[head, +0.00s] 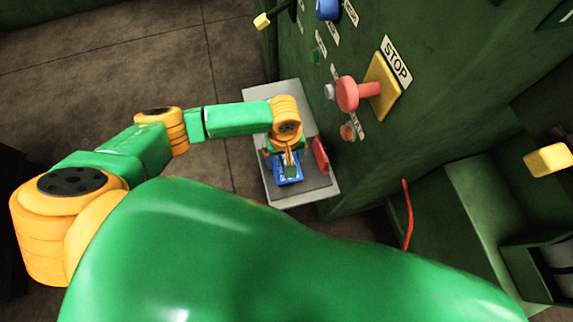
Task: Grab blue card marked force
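A blue card (281,180) lies on the grey tray-like shelf (322,194) beside the machine. Its marking is too small to read. My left gripper (290,158) points down right over the card and hides its upper part. The fingers look close together, but I cannot tell whether they are open or shut, or whether they touch the card. My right gripper is not in view.
A red card-like piece (320,155) is at the shelf's right side, by the green machine wall (450,75). On the wall are a red STOP knob (348,94), a blue knob (327,9) and small buttons. Open floor lies left.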

